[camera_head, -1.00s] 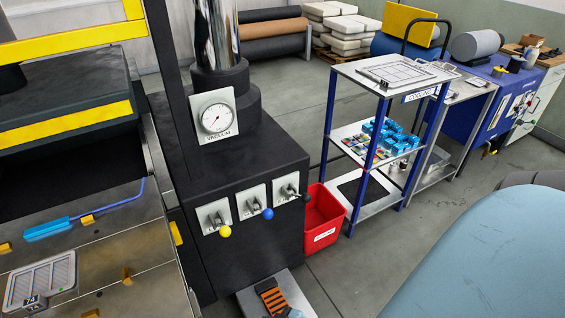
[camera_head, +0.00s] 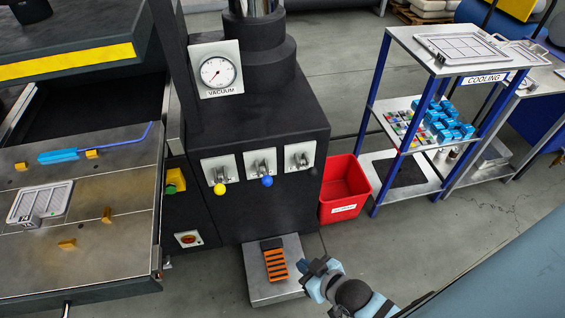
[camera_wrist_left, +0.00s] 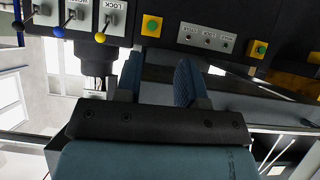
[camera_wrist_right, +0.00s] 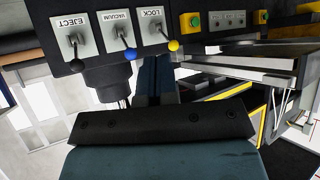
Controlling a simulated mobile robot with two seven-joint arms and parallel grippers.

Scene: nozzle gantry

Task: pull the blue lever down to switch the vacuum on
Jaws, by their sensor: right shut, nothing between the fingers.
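The blue lever (camera_head: 267,181) is the middle one of three on the front of the black column, its ball sticking out from a pale plate. In the right wrist view the blue ball (camera_wrist_right: 130,54) belongs to the plate marked VACUUM, just left of the fingers; no contact is visible. My right gripper (camera_head: 315,268) is shut and empty, below and right of the levers in the head view. In the left wrist view my left gripper (camera_wrist_left: 157,65) has its fingers apart with nothing between them, and the blue ball (camera_wrist_left: 58,32) is up and to the left.
A yellow-balled LOCK lever (camera_head: 219,188) and a dark EJECT lever (camera_head: 303,160) flank the blue one. The vacuum gauge (camera_head: 217,72) is above.

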